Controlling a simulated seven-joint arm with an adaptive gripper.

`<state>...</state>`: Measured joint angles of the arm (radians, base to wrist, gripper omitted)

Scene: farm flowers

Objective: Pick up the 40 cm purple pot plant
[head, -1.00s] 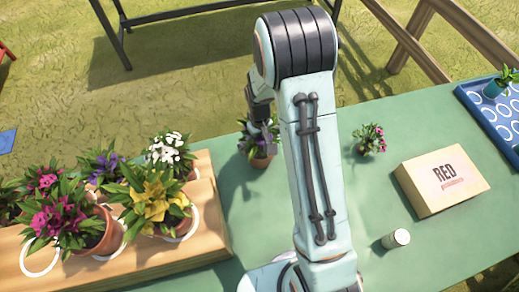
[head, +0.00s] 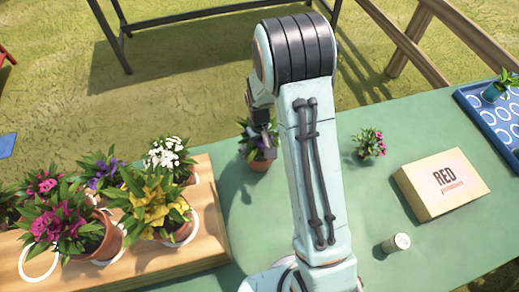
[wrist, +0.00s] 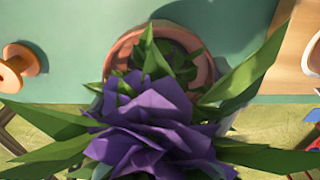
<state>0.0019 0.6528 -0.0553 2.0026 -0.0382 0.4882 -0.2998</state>
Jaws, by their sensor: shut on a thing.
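The purple pot plant (head: 259,164) stands on the green table, just left of my arm in the head view, in a terracotta pot. In the wrist view its purple flower (wrist: 155,130) fills the lower middle, with long green leaves around it and the pot's rim (wrist: 125,48) behind. My gripper (head: 264,147) is at this plant and shut on it. Leaves and flower hide most of the fingers in the wrist view, so the exact contact is hidden. I cannot tell any gap between pot and table.
A wooden tray (head: 215,240) at left holds several potted flowers, including another purple one (head: 103,172). To the right are a small pink plant (head: 369,142), a box marked RED (head: 442,184), a white can (head: 396,242) and a blue tray (head: 497,135).

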